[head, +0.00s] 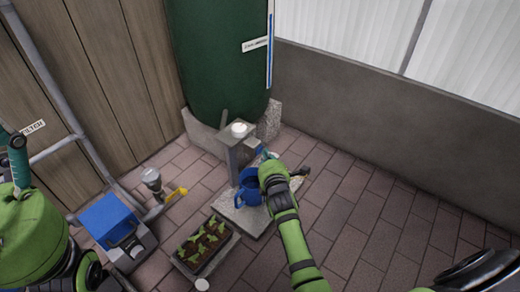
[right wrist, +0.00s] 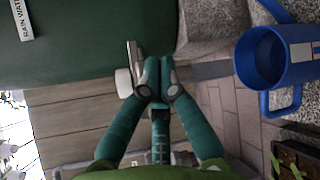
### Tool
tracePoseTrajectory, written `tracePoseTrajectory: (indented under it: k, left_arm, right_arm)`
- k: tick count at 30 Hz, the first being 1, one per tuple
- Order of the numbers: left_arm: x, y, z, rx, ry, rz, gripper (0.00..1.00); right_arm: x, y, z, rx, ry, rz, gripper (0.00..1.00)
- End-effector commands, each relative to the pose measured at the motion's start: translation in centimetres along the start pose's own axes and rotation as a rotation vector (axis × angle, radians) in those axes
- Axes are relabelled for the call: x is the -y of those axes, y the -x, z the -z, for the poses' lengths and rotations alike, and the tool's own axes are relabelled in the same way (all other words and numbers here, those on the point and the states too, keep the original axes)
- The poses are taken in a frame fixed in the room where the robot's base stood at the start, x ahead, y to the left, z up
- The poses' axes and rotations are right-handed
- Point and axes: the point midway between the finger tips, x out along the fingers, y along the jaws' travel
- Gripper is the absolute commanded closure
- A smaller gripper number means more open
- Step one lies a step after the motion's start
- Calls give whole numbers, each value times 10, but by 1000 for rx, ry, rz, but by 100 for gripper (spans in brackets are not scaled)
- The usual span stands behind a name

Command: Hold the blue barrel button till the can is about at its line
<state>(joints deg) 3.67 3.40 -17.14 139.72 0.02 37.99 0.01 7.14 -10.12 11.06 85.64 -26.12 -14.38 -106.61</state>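The dark green barrel (head: 220,60) stands on stone blocks at the back. A grey post in front of it bears a round white button (head: 239,129), also in the right wrist view (right wrist: 123,82); I see no clearly blue button. A blue can (head: 249,188) stands on a slab beside the post; the right wrist view shows its open mouth and a marked white patch (right wrist: 302,51). My left gripper (head: 14,138) is partly visible at the left edge.
A tray of seedlings (head: 203,243) lies left of the can. A blue-topped box (head: 107,218) and a pipe with a yellow handle (head: 177,193) stand further left. A grey wall (head: 390,110) bounds the right; paving before it is clear.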

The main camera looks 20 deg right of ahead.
Motion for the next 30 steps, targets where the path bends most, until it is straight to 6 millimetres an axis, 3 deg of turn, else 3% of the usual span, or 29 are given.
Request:
tracePoseTrajectory:
  k: [14,30]
  left_arm:
    - [0,-9,0,-2,0,-2,27]
    - [3,-42,0,-2,0,-2,27]
  right_arm:
    - [4,6,-5,0,2,1,100]
    - [27,39,-29,0,2,1,100]
